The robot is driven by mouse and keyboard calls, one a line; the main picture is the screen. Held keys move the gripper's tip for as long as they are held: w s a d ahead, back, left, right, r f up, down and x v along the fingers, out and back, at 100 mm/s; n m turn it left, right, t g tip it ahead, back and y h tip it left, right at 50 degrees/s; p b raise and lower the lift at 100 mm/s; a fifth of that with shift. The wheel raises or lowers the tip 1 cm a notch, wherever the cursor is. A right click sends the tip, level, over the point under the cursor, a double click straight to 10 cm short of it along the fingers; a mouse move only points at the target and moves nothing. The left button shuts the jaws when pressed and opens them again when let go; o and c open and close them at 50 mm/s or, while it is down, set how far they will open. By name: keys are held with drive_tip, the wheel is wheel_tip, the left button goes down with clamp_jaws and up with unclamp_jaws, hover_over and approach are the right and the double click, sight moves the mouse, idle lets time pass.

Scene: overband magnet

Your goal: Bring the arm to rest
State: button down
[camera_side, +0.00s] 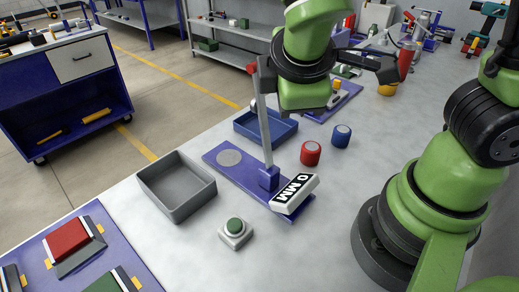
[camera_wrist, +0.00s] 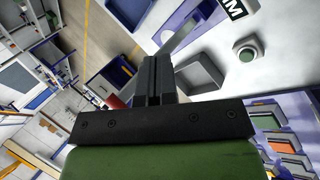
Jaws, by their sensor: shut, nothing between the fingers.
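My gripper (camera_wrist: 155,62) is shut, with its two dark fingers together and nothing between them in the wrist view. In the side view my green arm's end is raised over the back of the bench. It overlaps the area near the red-tipped grey post (camera_side: 263,125), and I cannot tell whether they touch. The post stands on a purple base plate (camera_side: 222,172) with a pale round disc (camera_side: 229,158). A white block marked "0 MM" (camera_side: 295,193) sits tilted at the plate's near end. The post also shows beyond my fingers in the wrist view (camera_wrist: 185,38).
An empty grey tray (camera_side: 177,187) and a green button (camera_side: 235,228) stand in front. A blue tray (camera_side: 262,128), a red cylinder (camera_side: 311,153) and a blue cylinder (camera_side: 341,136) are nearby. A panel with red and green blocks (camera_side: 68,240) lies front left. Tools crowd the back.

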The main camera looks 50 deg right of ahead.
drive_tip(key=s+d+r+m+t+y, duration=0.3)
drive_tip(key=s+r+m+y, duration=0.3)
drive_tip(key=m, duration=0.7)
wheel_tip(320, 180, up, 4)
drive_tip(key=shift+s+f+m+y, duration=0.1)
drive_tip(key=shift+s+m+y, duration=0.2)
drive_tip(key=shift+s, duration=0.8)
